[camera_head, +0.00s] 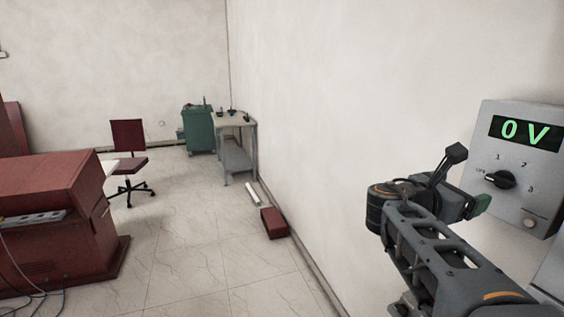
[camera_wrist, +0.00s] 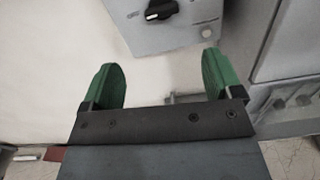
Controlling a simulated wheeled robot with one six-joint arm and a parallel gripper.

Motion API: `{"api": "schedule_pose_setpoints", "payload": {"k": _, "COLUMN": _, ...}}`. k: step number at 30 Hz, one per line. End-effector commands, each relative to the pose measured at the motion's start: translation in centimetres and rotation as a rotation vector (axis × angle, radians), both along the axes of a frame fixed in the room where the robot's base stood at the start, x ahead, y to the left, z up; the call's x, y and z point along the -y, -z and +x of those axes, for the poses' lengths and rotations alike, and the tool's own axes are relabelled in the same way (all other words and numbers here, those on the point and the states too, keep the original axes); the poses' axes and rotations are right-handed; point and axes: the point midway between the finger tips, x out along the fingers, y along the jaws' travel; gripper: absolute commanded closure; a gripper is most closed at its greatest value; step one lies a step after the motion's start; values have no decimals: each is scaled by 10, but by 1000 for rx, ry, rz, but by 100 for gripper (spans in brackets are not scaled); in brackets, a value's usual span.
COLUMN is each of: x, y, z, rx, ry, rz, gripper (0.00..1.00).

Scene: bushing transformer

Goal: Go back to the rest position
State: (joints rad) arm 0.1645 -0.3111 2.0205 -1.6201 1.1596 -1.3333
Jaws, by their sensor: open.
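My gripper (camera_wrist: 162,84) is open, with its two green fingers spread apart and nothing between them in the wrist view.
A red console (camera_head: 60,215) stands at left with cables beside it. An office chair (camera_head: 129,160), a green cabinet (camera_head: 198,130) and a grey table (camera_head: 237,150) are farther back. A red box (camera_head: 273,223) lies by the right wall. The tiled floor in the middle is clear.

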Motion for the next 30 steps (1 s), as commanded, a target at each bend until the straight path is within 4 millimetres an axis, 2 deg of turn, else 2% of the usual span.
{"api": "schedule_pose_setpoints", "payload": {"k": 2, "x": -1, "y": 18, "z": 1, "rx": 133, "ry": -1, "rz": 117, "gripper": 15}}
{"api": "schedule_pose_setpoints", "payload": {"k": 5, "x": -10, "y": 71, "z": -2, "rx": 376, "ry": 50, "rz": 405, "gripper": 15}}
{"api": "schedule_pose_setpoints", "payload": {"k": 7, "x": -26, "y": 110, "z": -8, "rx": 563, "ry": 128, "rz": 629, "gripper": 15}}
{"api": "schedule_pose_setpoints", "payload": {"k": 9, "x": -48, "y": 145, "z": -15, "rx": 734, "ry": 238, "rz": 843, "gripper": 15}}
{"api": "schedule_pose_setpoints", "payload": {"k": 12, "x": -85, "y": 187, "z": -27, "rx": 944, "ry": 436, "rz": 1107, "gripper": 15}}
{"api": "schedule_pose_setpoints", "payload": {"k": 15, "x": -123, "y": 218, "z": -39, "rx": 1103, "ry": 654, "rz": 1314, "gripper": 15}}
{"api": "schedule_pose_setpoints", "payload": {"k": 21, "x": -184, "y": 249, "z": -59, "rx": 1256, "ry": 1019, "rz": 1567, "gripper": 15}}
{"api": "schedule_pose_setpoints", "payload": {"k": 24, "x": -204, "y": 256, "z": -67, "rx": 1252, "ry": 1106, "rz": 1638, "gripper": 15}}
{"api": "schedule_pose_setpoints", "payload": {"k": 27, "x": -215, "y": 257, "z": -74, "rx": 1233, "ry": 1116, "rz": 1676, "gripper": 15}}
{"api": "schedule_pose_setpoints", "payload": {"k": 30, "x": -215, "y": 257, "z": -74, "rx": 1233, "ry": 1113, "rz": 1677, "gripper": 15}}
